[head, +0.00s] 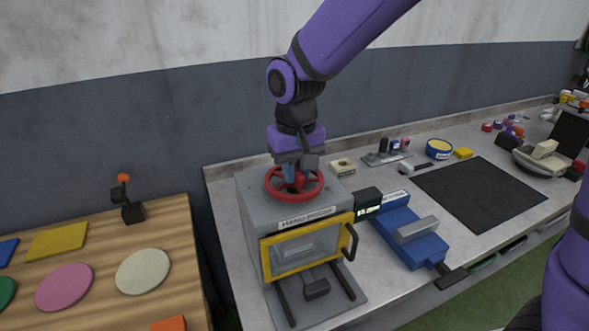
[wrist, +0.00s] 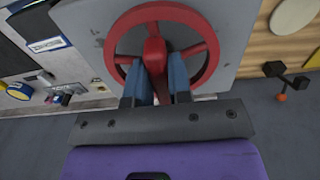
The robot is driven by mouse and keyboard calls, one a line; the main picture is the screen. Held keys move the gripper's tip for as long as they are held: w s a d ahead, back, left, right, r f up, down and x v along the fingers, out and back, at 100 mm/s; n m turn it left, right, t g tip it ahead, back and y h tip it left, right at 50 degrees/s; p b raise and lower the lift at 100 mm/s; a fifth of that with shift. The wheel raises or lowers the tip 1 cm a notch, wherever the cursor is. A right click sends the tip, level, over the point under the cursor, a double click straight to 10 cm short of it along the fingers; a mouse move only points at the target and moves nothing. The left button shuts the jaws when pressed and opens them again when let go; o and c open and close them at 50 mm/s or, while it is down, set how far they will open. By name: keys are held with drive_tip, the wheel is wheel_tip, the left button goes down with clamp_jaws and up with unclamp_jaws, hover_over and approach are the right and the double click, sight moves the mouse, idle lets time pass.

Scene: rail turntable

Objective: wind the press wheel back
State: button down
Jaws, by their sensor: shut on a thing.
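The red press wheel (head: 314,190) lies flat on top of the grey hand press (head: 251,207), which has a yellow-framed front window (head: 281,244). My gripper (head: 290,180) points down at the wheel from above. In the wrist view the red wheel (wrist: 211,37) has several spokes and a raised red hub. My gripper (wrist: 160,75) is shut on the wheel, with its blue fingers on either side of a red part at or near the hub. The fingertips are partly hidden by that part.
A blue vise-like device (head: 415,243) stands right of the press, and a black mat (head: 480,193) lies beyond it. A wooden table (head: 110,238) with coloured discs and a small black lever (head: 130,208) is at the left. A gap separates it from the grey bench.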

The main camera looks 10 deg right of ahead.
drive_tip(key=n, duration=0.4)
drive_tip(key=shift+w+d+n, duration=0.1)
drive_tip(key=shift+d+n, duration=0.05)
drive_tip(key=shift+n, duration=0.15)
drive_tip(key=n, duration=0.3)
drive_tip(key=shift+w+d+n, duration=0.1)
drive_tip(key=shift+n, duration=0.3)
drive_tip(key=n, duration=0.4)
drive_tip(key=shift+w, duration=0.15)
drive_tip(key=n, duration=0.4)
drive_tip(key=shift+w+n, duration=0.15)
drive_tip(key=shift+n, duration=0.15)
drive_tip(key=c, duration=1)
unclamp_jaws()
drive_tip(key=shift+c, duration=0.2)
wheel_tip(320, 180, up, 11)
